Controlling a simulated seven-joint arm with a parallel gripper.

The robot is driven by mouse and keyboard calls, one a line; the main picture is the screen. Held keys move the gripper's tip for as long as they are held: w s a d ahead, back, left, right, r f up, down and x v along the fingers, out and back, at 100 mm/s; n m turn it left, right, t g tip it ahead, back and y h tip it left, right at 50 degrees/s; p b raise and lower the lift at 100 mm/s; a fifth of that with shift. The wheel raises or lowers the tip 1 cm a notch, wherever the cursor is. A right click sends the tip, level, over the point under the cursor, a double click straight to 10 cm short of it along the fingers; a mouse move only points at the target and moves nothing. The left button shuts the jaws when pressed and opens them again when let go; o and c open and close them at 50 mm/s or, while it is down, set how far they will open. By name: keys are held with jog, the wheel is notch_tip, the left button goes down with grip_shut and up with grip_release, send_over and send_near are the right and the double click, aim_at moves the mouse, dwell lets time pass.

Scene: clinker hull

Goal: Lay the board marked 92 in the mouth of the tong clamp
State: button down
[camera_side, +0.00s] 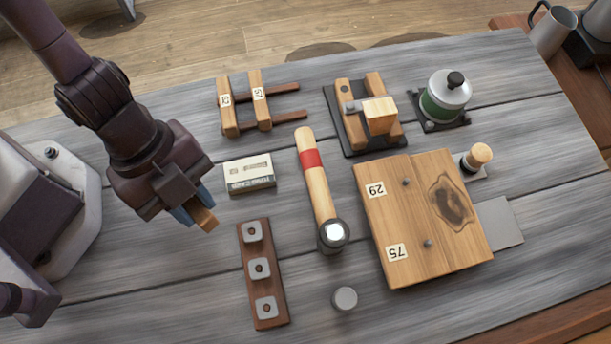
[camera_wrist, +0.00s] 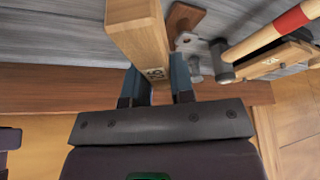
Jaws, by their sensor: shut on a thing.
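My gripper (camera_side: 192,212) is shut on a short wooden board (camera_side: 205,219), held above the left part of the bench. In the wrist view the board (camera_wrist: 140,35) stands between my fingertips (camera_wrist: 160,85). It carries a small number label, too small and turned to read surely. The likely tong clamp (camera_side: 370,112) is at the back, right of centre: two wooden arms on a dark base plate, with a pale block over them. My gripper is well to its left and nearer the front. Whether its mouth is open cannot be told.
A mallet (camera_side: 318,185) and a small box (camera_side: 249,173) lie between my gripper and the clamp. Two numbered boards (camera_side: 246,100) sit on rails behind. A strip with metal plates (camera_side: 244,240), wide planks (camera_side: 415,215) and a green canister (camera_side: 436,108) stand around.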

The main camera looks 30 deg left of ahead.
aim_at(221, 235)
jog(key=shift+d+m+g, duration=0.15)
jog(key=shift+m+g, duration=0.15)
jog(key=shift+m, duration=0.4)
jog(key=shift+f, duration=3.95)
jog(key=shift+f, duration=0.15)
jog(key=c, duration=1)
grip_release()
